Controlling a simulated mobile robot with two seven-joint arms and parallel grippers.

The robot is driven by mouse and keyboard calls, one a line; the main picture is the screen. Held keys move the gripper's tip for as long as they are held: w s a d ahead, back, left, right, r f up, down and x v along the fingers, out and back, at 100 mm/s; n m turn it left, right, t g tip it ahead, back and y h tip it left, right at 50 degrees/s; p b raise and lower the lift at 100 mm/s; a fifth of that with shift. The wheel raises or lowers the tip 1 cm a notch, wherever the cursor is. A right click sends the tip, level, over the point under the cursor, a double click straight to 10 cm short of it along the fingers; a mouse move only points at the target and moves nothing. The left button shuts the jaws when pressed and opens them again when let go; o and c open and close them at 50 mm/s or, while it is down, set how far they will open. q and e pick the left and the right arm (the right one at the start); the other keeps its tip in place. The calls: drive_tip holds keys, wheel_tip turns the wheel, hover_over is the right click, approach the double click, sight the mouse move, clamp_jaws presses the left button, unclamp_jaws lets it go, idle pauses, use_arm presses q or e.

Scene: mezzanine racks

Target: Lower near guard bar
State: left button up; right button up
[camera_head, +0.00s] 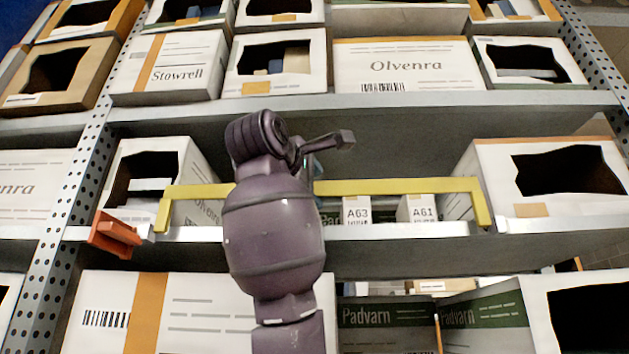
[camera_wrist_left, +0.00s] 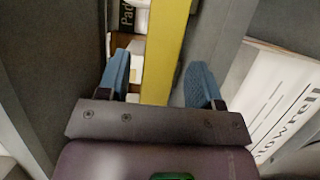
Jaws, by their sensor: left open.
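The yellow guard bar (camera_head: 400,187) runs across the front of the middle shelf bay, with a bent-down end at each side. In the head view it is raised above the shelf's front edge. My purple left arm covers part of its middle. My left gripper (camera_head: 316,166) is at the bar, mostly hidden behind my wrist. In the left wrist view, the open blue fingers (camera_wrist_left: 158,82) lie one on each side of the bar (camera_wrist_left: 165,45), with gaps visible between fingers and bar. My right gripper is not in view.
White cartons stand left (camera_head: 199,180) and right (camera_head: 487,170) in the bay. An orange bracket (camera_head: 115,234) is on the left shelf edge. Full shelves lie above and below.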

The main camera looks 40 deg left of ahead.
use_arm(q)
drive_tip(key=shift+w+a, duration=0.15)
drive_tip(key=shift+w, duration=0.65)
clamp_jaws()
